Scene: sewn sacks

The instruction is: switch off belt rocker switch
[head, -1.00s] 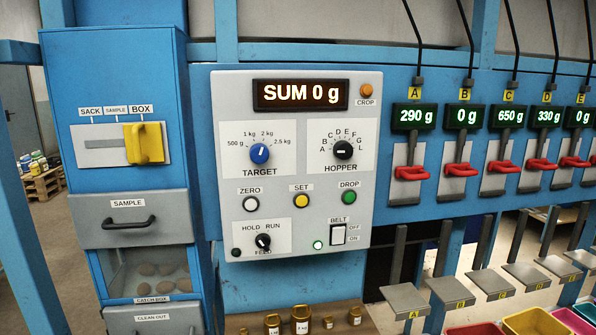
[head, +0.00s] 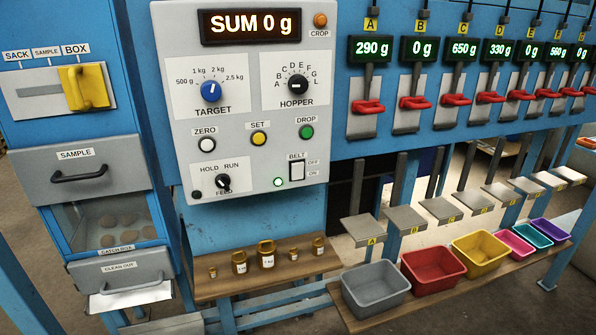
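A small green-white lamp (head: 278,182) glows just left of the switch. The rocker is too small to tell which way it is tipped. The display (head: 250,25) reads SUM 0 g. Neither of my grippers is in view.
A wooden shelf (head: 215,288) with several brass weights stands below the panel. Right of it, coloured bins (head: 432,268) stand on a bench under grey plates. Red hopper levers (head: 368,106) line the upper right. A blue cabinet with a yellow slider (head: 84,88) is at left.

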